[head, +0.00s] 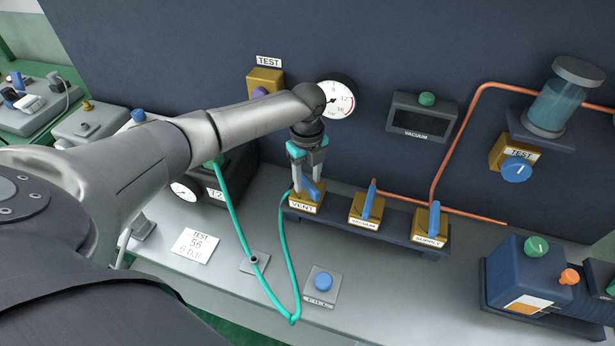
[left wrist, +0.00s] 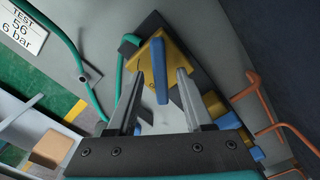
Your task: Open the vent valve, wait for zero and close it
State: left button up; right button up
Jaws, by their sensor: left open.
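The vent valve (head: 305,207) is a yellow block with a blue lever (head: 312,190) and a VENT label, at the left end of the dark valve rack. My left gripper (head: 307,176) points down over it from above. In the left wrist view the open fingers (left wrist: 160,74) stand on either side of the blue lever (left wrist: 161,85), with gaps visible. I cannot tell whether a finger touches it. A round white gauge (head: 340,97) is on the wall behind my arm; its left edge is partly covered and its needle is too small to read. My right gripper is out of view.
The vacuum valve (head: 365,209) and supply valve (head: 428,226) stand right of the vent valve. A green hose (head: 284,235) loops in front. A blue button (head: 323,282) and a TEST card (head: 195,246) are on the bench. Copper pipe (head: 440,165) runs behind.

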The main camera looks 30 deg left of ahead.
pick_arm(q)
grip_shut()
dwell(0.3)
dwell(0.3)
